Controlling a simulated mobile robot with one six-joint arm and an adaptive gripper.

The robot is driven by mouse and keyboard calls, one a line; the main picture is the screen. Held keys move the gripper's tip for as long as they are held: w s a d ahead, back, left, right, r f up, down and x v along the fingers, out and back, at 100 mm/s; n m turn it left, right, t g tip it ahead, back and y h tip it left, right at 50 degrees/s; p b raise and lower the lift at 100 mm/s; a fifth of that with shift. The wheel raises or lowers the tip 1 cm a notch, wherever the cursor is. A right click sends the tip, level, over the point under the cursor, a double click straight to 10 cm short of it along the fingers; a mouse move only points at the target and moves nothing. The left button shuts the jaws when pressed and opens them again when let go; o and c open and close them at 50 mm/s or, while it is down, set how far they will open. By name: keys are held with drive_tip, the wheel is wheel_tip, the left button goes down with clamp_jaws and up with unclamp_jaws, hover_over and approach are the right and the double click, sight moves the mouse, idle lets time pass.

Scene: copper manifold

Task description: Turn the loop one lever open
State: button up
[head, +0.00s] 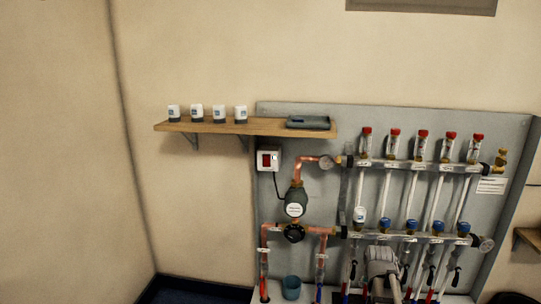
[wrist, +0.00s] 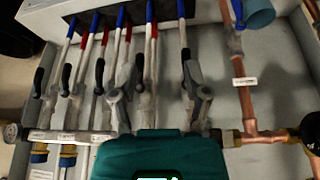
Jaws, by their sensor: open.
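The copper manifold's lower bar (head: 405,237) carries a row of black-tipped valve levers below it. The leftmost visible lever (head: 353,271) stands left of my gripper (head: 384,285) in the head view. The wrist view shows the row turned over, with the rightmost lever (wrist: 188,70) and its neighbour (wrist: 140,72) between the open fingers of my gripper (wrist: 160,98). The rightmost lever lies nearer the right finger. The levers run roughly along their pipes. Labels are too small to read, so I cannot tell which is loop one. My gripper hides part of the row in the head view.
A copper pipe (wrist: 244,90) stands right of the levers in the wrist view, with a blue cup (wrist: 258,14) near its top. A shelf (head: 270,127) holds several white actuators. The wall at left is clear.

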drive_tip(key=s+a+f+n+g+y+b, duration=0.2)
drive_tip(key=s+a+f+n+g+b, duration=0.15)
drive_tip(key=s+a, duration=1.15)
wheel_tip(320, 180, up, 37)
drive_tip(key=p, duration=3.8)
drive_tip(key=shift+w+a+g, duration=0.35)
drive_tip(key=shift+w, duration=0.05)
drive_tip(key=shift+f, duration=0.1)
